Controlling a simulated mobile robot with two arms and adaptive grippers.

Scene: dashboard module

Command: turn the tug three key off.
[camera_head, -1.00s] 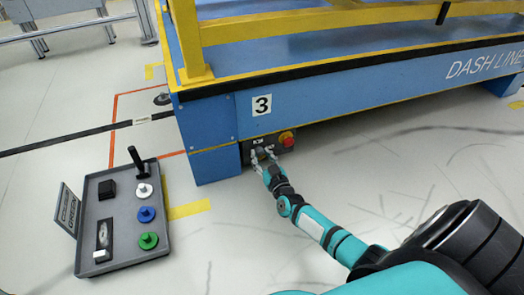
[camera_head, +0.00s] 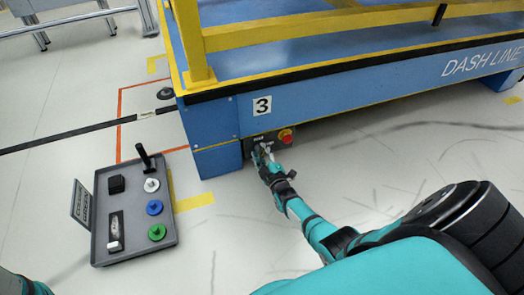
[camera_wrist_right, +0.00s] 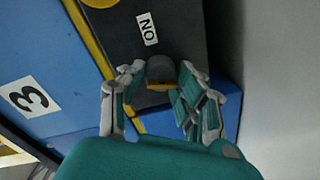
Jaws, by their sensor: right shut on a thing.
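The tug marked 3 is a blue cart (camera_head: 290,115) with yellow rails. Its dark control panel (camera_head: 272,137) is low on the near side, by the corner, with a red button (camera_head: 286,136) at its right. My right gripper (camera_head: 263,153) is at the panel's left part. In the right wrist view, my right gripper (camera_wrist_right: 160,88) has its fingers on both sides of a grey key knob (camera_wrist_right: 160,70) with a yellowish edge. An "ON" label (camera_wrist_right: 147,28) shows beside the knob, upside down. The fingers partly hide the key. My left gripper is out of view.
A grey tray-like box (camera_head: 140,254) with a black lever and white, blue and green round pieces is on the floor at left. The floor (camera_head: 400,160) right of my arm is clear. The cart's blue corner leg (camera_head: 217,160) stands just left of the panel.

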